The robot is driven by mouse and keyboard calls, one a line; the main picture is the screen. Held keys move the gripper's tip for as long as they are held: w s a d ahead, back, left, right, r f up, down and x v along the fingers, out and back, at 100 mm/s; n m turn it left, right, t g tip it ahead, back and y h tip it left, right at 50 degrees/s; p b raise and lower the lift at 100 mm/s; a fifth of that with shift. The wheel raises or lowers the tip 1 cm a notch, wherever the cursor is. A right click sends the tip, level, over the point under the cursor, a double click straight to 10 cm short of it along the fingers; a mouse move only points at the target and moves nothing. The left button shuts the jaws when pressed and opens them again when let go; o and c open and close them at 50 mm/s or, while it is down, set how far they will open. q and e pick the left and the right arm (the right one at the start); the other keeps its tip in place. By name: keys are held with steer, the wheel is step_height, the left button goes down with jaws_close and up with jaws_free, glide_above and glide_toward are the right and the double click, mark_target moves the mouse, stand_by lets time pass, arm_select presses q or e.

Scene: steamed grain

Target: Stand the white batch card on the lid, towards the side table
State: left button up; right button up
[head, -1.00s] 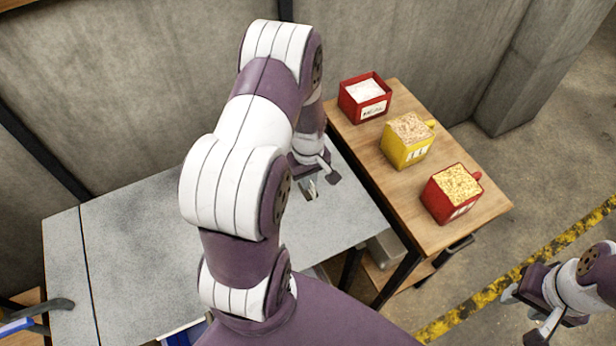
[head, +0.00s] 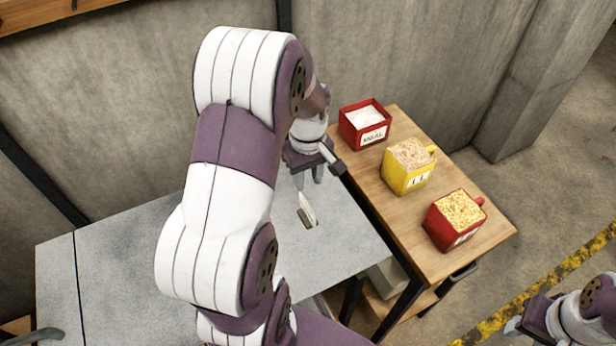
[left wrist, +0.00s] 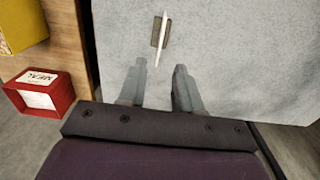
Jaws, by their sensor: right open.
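The white batch card (head: 307,210) stands on edge on the grey lid surface (head: 230,250), near its right side by the wooden side table (head: 400,205). In the left wrist view the thin card (left wrist: 161,38) sits at a small brownish base or slot. My left gripper (head: 308,178) is just behind and above the card, open and empty; its fingers (left wrist: 160,75) are apart, with the card beyond their tips. My right gripper (head: 514,330) is open at the lower right corner, partly cut off by the frame.
The side table carries a red box labelled MEAL (head: 365,125), a yellow grain box (head: 408,165) and a red grain box (head: 455,220). A concrete wall (head: 400,50) stands behind. Most of the visible grey surface is clear.

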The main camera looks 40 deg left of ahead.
arm_select(q)
steer(key=s+d+r+m, duration=0.1)
steer(key=s+d+m, duration=0.2)
steer(key=d+m, duration=0.3)
steer(key=s+d+r+m+t, duration=0.1)
steer(key=s+d+m, duration=0.3)
steer(key=d+m, duration=0.2)
steer(key=shift+d+r+m, duration=0.15)
steer(key=shift+d+m, duration=0.05)
steer(key=shift+m, duration=0.2)
